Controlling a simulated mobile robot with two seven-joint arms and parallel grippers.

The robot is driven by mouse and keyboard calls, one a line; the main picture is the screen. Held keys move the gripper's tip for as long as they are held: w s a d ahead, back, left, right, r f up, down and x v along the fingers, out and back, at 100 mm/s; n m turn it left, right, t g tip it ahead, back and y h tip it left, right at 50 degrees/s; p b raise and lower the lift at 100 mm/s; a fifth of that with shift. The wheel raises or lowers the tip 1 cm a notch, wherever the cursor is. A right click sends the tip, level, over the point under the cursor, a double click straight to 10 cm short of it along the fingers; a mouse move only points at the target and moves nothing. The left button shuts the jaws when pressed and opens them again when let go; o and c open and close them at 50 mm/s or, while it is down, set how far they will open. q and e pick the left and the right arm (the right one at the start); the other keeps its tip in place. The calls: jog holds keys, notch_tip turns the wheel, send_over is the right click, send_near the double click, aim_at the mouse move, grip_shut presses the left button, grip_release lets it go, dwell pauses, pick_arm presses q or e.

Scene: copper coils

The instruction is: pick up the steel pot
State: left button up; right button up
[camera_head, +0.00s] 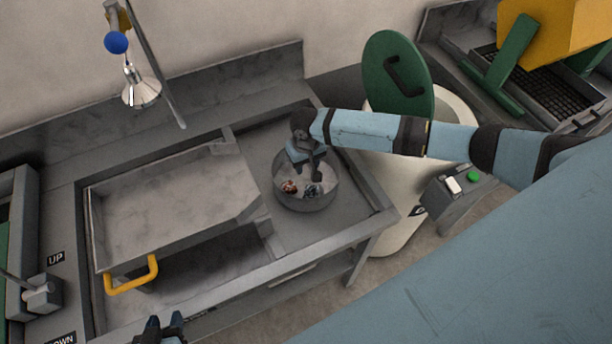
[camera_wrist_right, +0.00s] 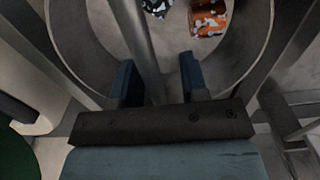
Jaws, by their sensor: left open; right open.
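The steel pot (camera_head: 308,204) is a round grey open vessel on the right part of the metal counter. An orange-brown piece (camera_head: 289,187) and a dark-and-white piece (camera_head: 312,190) lie inside it. My right gripper (camera_head: 309,171) points down at the pot's opening, open. In the right wrist view the pot (camera_wrist_right: 252,55) curves around both fingers (camera_wrist_right: 157,62), and a grey bar runs between them without visible gripping. I cannot tell whether the fingers touch it. My left gripper (camera_head: 163,325) is open at the bottom edge, away from the pot.
A rectangular metal tray (camera_head: 165,205) with a yellow handle (camera_head: 131,276) is left of the pot. A white bin (camera_head: 400,220) with a raised green lid (camera_head: 397,75) stands to the right, near my right arm. A lamp-like fixture (camera_head: 141,92) hangs above the counter's back left.

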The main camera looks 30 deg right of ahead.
jog(key=shift+f+p, duration=0.25)
jog(key=shift+p, duration=0.1)
dwell(0.5)
jog(key=shift+c, duration=0.3)
grip_shut()
